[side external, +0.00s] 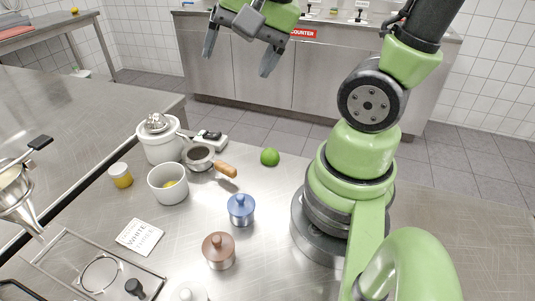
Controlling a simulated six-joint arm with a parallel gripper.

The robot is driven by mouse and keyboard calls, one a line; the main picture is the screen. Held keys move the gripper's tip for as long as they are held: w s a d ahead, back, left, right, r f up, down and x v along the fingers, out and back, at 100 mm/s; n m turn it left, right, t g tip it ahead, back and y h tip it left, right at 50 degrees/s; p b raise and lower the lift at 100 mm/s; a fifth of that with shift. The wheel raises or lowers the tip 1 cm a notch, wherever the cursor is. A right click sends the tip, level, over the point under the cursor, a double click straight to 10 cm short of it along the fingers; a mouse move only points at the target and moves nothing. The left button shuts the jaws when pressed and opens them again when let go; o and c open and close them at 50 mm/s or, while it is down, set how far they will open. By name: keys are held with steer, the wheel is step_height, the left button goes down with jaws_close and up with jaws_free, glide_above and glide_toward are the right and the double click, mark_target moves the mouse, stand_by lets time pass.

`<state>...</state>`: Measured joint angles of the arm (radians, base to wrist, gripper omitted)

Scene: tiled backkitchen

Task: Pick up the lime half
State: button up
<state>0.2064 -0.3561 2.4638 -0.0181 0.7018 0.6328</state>
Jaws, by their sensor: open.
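A green lime piece (270,156) lies on the steel counter, right of the wooden-handled tool; I cannot tell from here whether it is a half or whole. My gripper (239,62) is up at the top of the side external view, open and empty, with its two dark fingers pointing down. It appears well above the counter and apart from the lime. A yellow piece (169,184) shows inside the white bowl (168,196).
A blue-lidded pot (241,209), a brown-lidded pot (219,250), a yellow jar (121,175) and a white card (140,236) are nearer. Counter right of the lime is bare up to my base.

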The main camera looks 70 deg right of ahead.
steer(key=d+f+m+g, duration=0.1)
steer(key=d+f+m, duration=0.2)
steer(key=f+m, duration=0.2)
steer(key=s+d+f+m+g, duration=0.1)
steer(key=d+f+m+g, duration=0.1)
steer(key=d+f+m, duration=0.2)
steer(key=d+f+m+g, duration=0.2)
steer(key=d+f+m, duration=0.2)
steer(key=f+m, duration=0.4)
steer(key=shift+s+d+m, duration=0.15)
steer(key=shift+m, duration=0.45)
steer(key=shift+s+d+m, duration=0.1)
steer(key=shift+s+m, duration=0.05)
steer(key=shift+m, duration=0.45)
glide_above(272, 150)
steer(key=f, duration=0.4)
steer(key=shift+s+d+f, duration=0.15)
steer(key=shift+d+f, duration=0.05)
steer(key=shift+d, duration=0.05)
steer(key=shift+a+f, duration=0.15)
steer(key=shift+f, duration=1.25)
steer(key=shift+a+f, duration=0.1)
steer(key=shift+f, duration=1.25)
steer(key=c, duration=0.9)
